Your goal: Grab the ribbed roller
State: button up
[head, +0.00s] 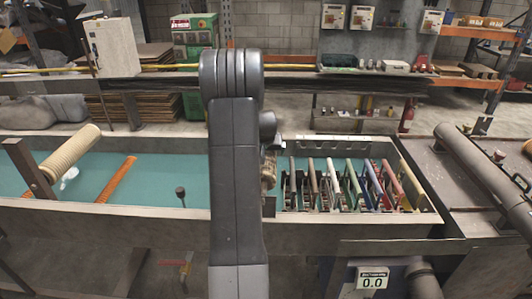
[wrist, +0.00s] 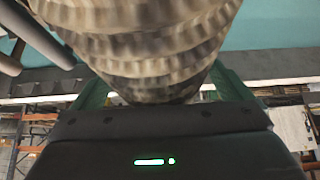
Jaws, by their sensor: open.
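A brown and tan ribbed roller (wrist: 140,45) fills the upper middle of the wrist view, very close to the camera. In the head view a small part of a brown ribbed thing (head: 268,172), which looks like the same roller, shows at the right edge of my arm. The arm hides the rest. My gripper (wrist: 165,88) is open in the wrist view, with green parts showing on both sides of the roller's lower end. The roller is in front of the dark gripper body; I cannot tell whether they touch. The fingertips are hidden.
A cream ribbed cylinder (head: 70,148) and an orange bar (head: 117,178) lie at the left of the teal-floored trough (head: 150,190). A dark knob on a stalk (head: 180,192) stands nearer my arm. Several coloured handles (head: 352,184) fill the right bay. A grey pipe (head: 480,170) lies far right.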

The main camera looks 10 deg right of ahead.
jog(key=c, duration=1.6)
jog(key=shift+c, duration=0.2)
jog(key=shift+w+r, duration=0.1)
jog(key=shift+r, duration=0.05)
